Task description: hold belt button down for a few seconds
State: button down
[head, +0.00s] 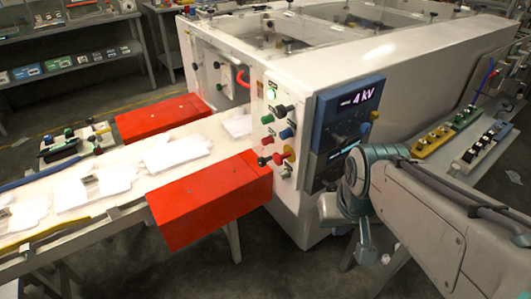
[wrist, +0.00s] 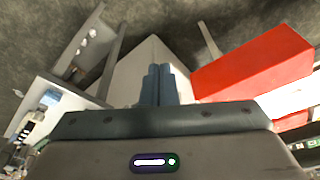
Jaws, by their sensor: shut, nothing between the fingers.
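I cannot read which is the belt button. My gripper (head: 366,256) hangs downward in front of the machine, right of and below these buttons, apart from them. In the wrist view its two blue-grey fingers (wrist: 159,72) are together and empty, with the white machine side (wrist: 137,72) beyond them. No button shows clearly there.
The conveyor belt (head: 115,165) carries flat white gloves. Red guards (head: 210,198) flank it; one also shows in the wrist view (wrist: 253,62). A blue display panel (head: 345,125) reads 4 kV. Yellow and black button boxes (head: 480,148) stand at right. Open floor lies front-centre.

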jog(key=shift+s+d, duration=0.1)
jog(key=w+a+f+n+h+p, duration=0.2)
jog(key=w+a+f+n, duration=0.2)
jog(key=w+f+n, duration=0.5)
jog(key=w+a+f+n+h+p, duration=0.1)
jog(key=w+a+f+n+h, duration=0.3)
jog(key=f+n, duration=0.5)
jog(key=w+a+r+n+t+y+p, duration=0.1)
jog(key=w+a+r+n+t+y, duration=0.1)
jog(key=w+a+n+t, duration=0.6)
jog(key=a+r+n+t, duration=0.1)
jog(key=a+n, duration=0.3)
jog(key=shift+w+a+p, duration=0.2)
jog(key=shift+a+p, duration=0.1)
jog(key=shift+p, duration=0.1)
jog(key=shift+d+f, duration=0.1)
